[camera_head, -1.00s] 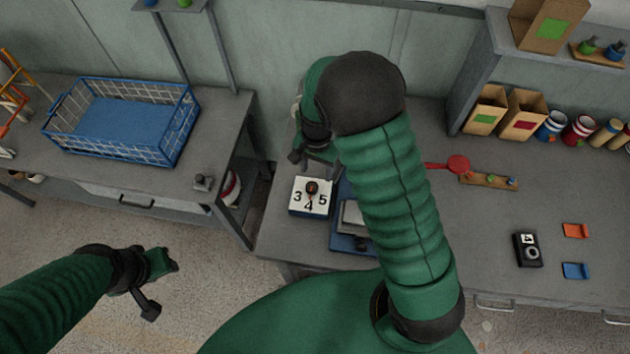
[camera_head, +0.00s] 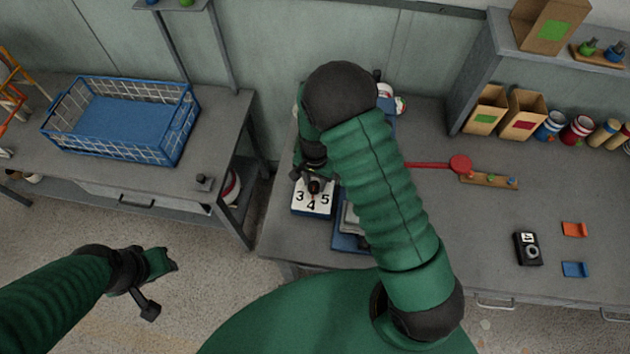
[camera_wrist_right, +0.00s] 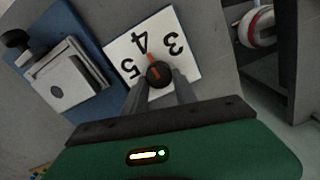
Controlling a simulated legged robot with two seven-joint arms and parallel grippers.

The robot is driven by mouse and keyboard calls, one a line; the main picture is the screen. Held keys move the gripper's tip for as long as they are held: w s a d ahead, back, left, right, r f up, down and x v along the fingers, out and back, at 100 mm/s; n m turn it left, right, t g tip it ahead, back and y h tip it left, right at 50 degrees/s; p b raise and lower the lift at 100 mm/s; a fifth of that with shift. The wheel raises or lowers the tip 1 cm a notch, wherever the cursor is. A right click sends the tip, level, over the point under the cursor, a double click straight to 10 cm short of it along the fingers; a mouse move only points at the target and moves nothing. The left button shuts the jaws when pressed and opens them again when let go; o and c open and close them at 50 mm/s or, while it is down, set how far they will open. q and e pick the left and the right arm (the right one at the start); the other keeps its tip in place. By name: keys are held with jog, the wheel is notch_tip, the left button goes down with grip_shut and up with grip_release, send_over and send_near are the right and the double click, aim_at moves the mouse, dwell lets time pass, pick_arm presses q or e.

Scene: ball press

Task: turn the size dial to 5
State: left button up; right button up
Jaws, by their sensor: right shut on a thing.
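The size dial is a dark round knob (camera_wrist_right: 158,74) with a red-orange pointer, on a white plate (camera_wrist_right: 190,66) marked 3, 4 and 5. In the right wrist view the pointer is directed towards the 4. The white plate (camera_head: 313,204) also shows in the head view, left of the blue press base. My right gripper (camera_wrist_right: 160,90) is shut on the knob, one finger on each side; in the head view it (camera_head: 314,185) is over the plate's far part, partly hiding the knob. My left gripper (camera_head: 162,263) hangs over the floor at the left, away from the dial; its jaw opening is unclear.
The blue press (camera_wrist_right: 65,75) with its grey metal block stands right beside the dial plate. A red lever (camera_head: 459,165) reaches out to the right behind my right arm. A small black device (camera_head: 527,249) and two coloured pieces lie at the right. The bench front right is mostly clear.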

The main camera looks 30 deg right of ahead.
jog(key=shift+s+a, duration=0.15)
jog(key=shift+a, duration=0.25)
grip_shut()
jog(key=shift+d, duration=0.2)
jog(key=shift+n, duration=0.3)
jog(key=n, duration=0.5)
jog(key=shift+a, duration=0.15)
jog(key=n, duration=0.6)
jog(key=shift+s, duration=0.1)
jog(key=shift+n, duration=0.3)
